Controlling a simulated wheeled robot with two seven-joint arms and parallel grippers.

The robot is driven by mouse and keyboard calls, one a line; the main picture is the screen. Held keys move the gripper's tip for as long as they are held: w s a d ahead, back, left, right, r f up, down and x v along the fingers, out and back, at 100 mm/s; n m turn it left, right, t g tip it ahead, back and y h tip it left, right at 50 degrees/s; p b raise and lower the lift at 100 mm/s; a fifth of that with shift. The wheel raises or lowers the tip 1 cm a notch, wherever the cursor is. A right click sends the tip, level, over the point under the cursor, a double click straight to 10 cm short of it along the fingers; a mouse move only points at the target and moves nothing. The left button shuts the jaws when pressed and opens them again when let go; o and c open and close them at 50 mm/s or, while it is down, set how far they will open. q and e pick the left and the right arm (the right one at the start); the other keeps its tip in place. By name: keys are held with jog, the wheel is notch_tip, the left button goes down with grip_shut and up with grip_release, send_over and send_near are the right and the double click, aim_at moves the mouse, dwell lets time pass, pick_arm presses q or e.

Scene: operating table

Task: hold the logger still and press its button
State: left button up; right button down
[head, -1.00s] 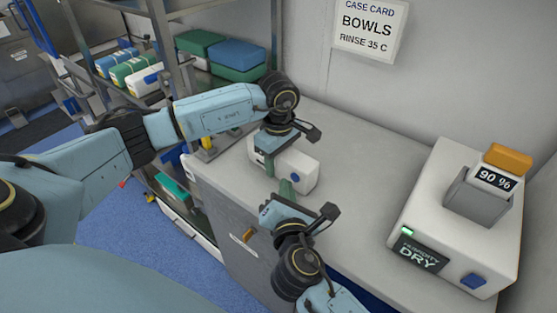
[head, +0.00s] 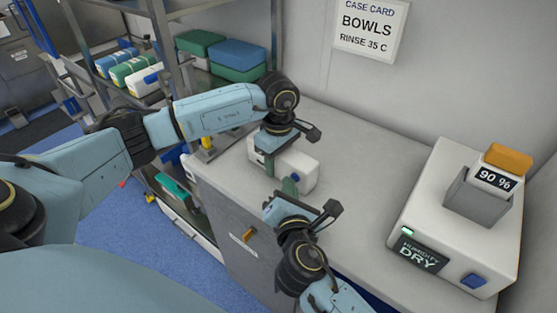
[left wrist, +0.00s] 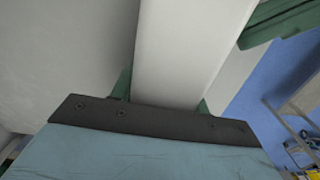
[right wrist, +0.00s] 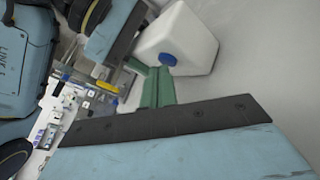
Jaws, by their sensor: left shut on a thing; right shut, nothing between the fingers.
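The logger is a white box (head: 302,173) with a round blue button on its end face, standing on the grey counter. My left gripper (head: 268,163) is shut on it from above; in the left wrist view its green fingers flank the white body (left wrist: 185,50). My right gripper (head: 289,186) is shut and empty, its green fingertips close to the button end. In the right wrist view the blue button (right wrist: 168,59) shows just beyond the fingertips (right wrist: 160,76). I cannot tell whether they touch it.
A shelf rack with blue, green and white packs (head: 237,55) is at the back left. The counter between is clear.

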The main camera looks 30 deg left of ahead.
jog(key=shift+w, duration=0.1)
dwell(0.4)
jog(key=shift+s+a, duration=0.1)
jog(key=shift+s, duration=0.45)
pick_arm(q)
jog(key=o, duration=1.3)
pick_arm(e)
jog(key=s, duration=0.6)
jog(key=shift+a, duration=0.4)
